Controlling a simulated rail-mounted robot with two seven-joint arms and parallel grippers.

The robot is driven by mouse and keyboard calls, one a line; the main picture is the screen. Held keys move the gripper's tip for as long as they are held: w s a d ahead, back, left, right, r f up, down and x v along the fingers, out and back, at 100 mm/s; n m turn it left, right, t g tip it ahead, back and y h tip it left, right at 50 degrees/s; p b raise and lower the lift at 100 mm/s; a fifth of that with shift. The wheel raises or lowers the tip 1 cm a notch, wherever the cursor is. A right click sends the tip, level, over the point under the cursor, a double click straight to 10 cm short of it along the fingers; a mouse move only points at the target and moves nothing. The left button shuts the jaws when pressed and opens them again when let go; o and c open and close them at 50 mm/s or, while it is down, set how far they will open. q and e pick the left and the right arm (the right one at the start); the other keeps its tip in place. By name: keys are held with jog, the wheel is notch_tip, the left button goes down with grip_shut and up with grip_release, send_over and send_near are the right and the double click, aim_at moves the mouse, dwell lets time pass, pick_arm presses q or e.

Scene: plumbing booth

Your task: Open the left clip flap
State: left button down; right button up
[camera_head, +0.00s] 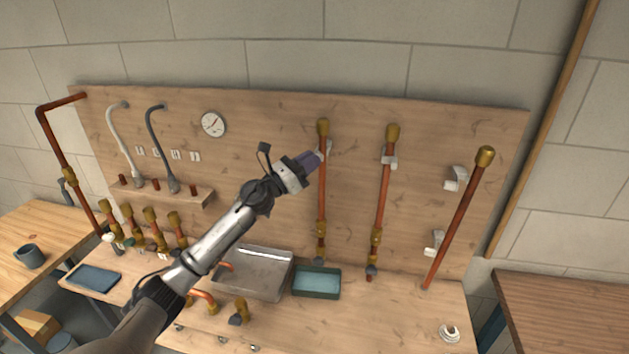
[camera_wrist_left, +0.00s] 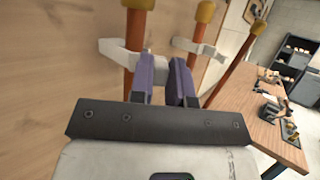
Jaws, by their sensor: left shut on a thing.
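The left copper pipe (camera_head: 322,200) stands upright against the wooden board, with a brass cap on top. Its white clip (camera_wrist_left: 116,52) wraps the pipe in the left wrist view. The clip flap (camera_wrist_left: 156,68) sticks out to the right of the pipe and reaches between my fingers. My left gripper (camera_head: 312,160) is at the clip's height, with purple fingers; in the left wrist view its fingers (camera_wrist_left: 166,78) are shut on the flap. The fingers hide part of the flap and clip. My right gripper is in neither view.
The middle pipe (camera_head: 382,200) with its white clip (camera_head: 389,161) stands to the right. A leaning pipe (camera_head: 460,215) is beside two white clips (camera_head: 455,178) on the board. A metal tray (camera_head: 288,254) and teal box (camera_head: 317,296) are below.

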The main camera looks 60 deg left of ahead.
pick_arm(q)
jog(key=a+m+g+h+b, duration=0.1)
jog(key=m+g+h+b, duration=0.1)
jog(key=h, duration=0.3)
jog(key=a+m+g+h+b, duration=0.1)
jog(key=m+g+h+b, duration=0.1)
jog(key=m+h, duration=0.2)
jog(key=s+a+m+g+h+b, duration=0.1)
jog(key=m+g+h+b, duration=0.1)
jog(key=h, duration=0.6)
jog(key=shift+s+a+r+m+g, duration=0.15)
jog(key=shift+a+m+g, duration=0.3)
jog(key=shift+m, duration=0.35)
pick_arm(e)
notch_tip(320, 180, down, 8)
pick_arm(q)
jog(key=shift+g, duration=0.35)
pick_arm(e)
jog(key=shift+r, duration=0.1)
pick_arm(q)
jog(key=shift+d, duration=0.1)
jog(key=c, duration=1.1)
grip_release()
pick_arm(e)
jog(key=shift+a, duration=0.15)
pick_arm(q)
jog(key=shift+f, duration=0.2)
